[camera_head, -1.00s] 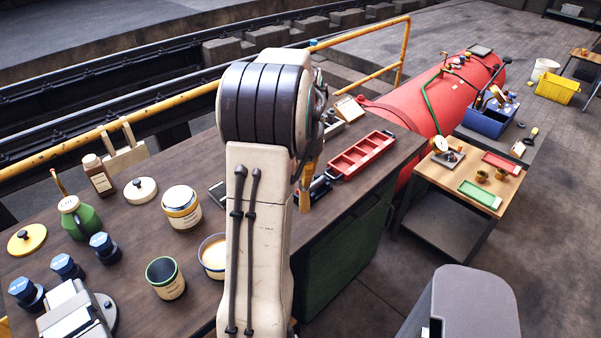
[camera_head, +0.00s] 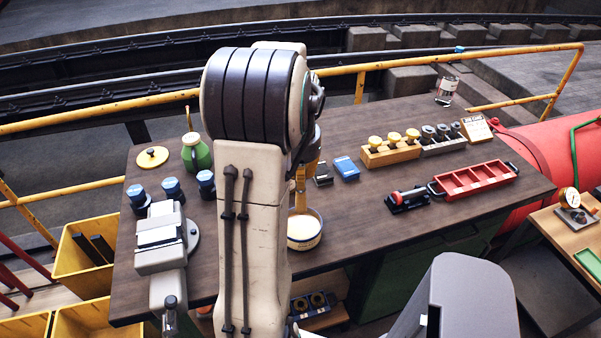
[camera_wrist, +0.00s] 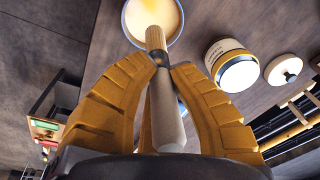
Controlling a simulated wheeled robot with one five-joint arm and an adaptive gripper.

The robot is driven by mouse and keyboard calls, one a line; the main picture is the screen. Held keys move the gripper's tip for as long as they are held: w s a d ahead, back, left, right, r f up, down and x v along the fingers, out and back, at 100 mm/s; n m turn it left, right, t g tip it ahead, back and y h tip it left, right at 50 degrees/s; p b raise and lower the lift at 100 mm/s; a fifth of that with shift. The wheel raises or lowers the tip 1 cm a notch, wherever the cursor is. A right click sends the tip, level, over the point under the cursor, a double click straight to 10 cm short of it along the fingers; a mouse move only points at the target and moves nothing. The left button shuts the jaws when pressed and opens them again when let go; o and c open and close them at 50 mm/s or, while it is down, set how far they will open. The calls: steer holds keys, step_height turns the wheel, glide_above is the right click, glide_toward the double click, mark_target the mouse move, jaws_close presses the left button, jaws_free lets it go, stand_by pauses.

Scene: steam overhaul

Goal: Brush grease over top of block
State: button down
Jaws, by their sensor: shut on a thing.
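My gripper (camera_wrist: 162,70) is shut on a brush (camera_wrist: 166,115) with a pale handle in the wrist view. Its tan bristles (camera_wrist: 156,40) point toward a white bowl (camera_wrist: 128,32) of cream-coloured grease. In the head view, my arm hides most of the gripper. The brush (camera_head: 300,188) hangs bristles down above the bowl (camera_head: 303,242), which stands near the bench's front edge. I cannot tell whether the bristles touch the grease. A dark block-like fixture (camera_head: 408,202) with a red part lies to the right. I cannot tell whether it is the task's block.
The wooden bench (camera_head: 350,215) has a vise (camera_head: 160,245) at left and a red tray (camera_head: 473,180) at right. A yellow-knobbed rack (camera_head: 390,154) and a blue box (camera_head: 345,168) stand behind. Bench between bowl and fixture is clear.

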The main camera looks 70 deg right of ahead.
mark_target(301, 198)
steer(key=shift+s+a+m, duration=0.15)
steer(key=shift+a+m, duration=0.05)
steer(key=shift+m, duration=0.3)
steer(key=shift+f+m, duration=0.2)
steer(key=shift+m, duration=0.1)
steer(key=shift+f+b, duration=1.95)
steer(key=shift+f, duration=0.9)
steer(key=shift+f+b, duration=0.5)
steer(key=shift+f, duration=0.05)
steer(key=shift+r, duration=0.1)
steer(key=shift+r+p, duration=2.75)
steer(key=shift+r, duration=0.7)
